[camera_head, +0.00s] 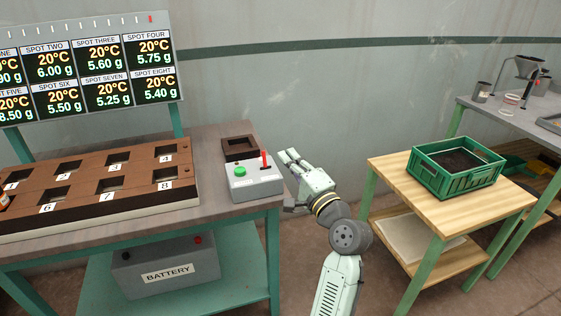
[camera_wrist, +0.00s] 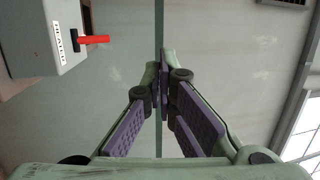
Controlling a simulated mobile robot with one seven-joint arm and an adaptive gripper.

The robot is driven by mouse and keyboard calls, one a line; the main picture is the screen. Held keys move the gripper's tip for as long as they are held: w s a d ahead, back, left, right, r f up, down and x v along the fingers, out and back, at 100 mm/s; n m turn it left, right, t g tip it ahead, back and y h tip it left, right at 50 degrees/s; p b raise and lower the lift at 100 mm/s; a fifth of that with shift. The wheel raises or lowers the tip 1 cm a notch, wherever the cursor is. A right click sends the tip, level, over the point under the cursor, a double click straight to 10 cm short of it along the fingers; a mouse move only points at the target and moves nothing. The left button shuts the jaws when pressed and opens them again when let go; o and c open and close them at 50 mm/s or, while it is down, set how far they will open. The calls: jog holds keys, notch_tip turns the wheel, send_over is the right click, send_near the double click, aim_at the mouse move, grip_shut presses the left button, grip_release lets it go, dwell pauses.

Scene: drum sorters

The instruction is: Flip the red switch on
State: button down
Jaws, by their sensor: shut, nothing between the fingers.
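The red switch (camera_head: 265,160) is a small red lever standing up from the right part of a grey control box (camera_head: 258,186), which also carries a green button (camera_head: 240,171). The box stands at the right end of the left table. In the wrist view the red switch (camera_wrist: 92,40) sticks out at the upper left, from the box (camera_wrist: 35,45) beside a label. My gripper (camera_head: 285,155) is to the right of the switch, close but apart from it. Its fingers (camera_wrist: 162,75) are shut and empty, and the switch lies to their left in the wrist view.
A brown tray (camera_head: 240,148) sits behind the box. A wooden rack (camera_head: 100,190) with numbered slots fills the table's left side under a display board (camera_head: 85,75). A green crate (camera_head: 452,180) stands on the wooden table at right. A battery (camera_head: 165,265) is on the lower shelf.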

jog(key=shift+s+d+r, duration=0.3)
jog(key=shift+s+d, duration=0.05)
jog(key=shift+s, duration=0.25)
jog(key=shift+s+d+r, duration=0.3)
jog(key=shift+s, duration=0.25)
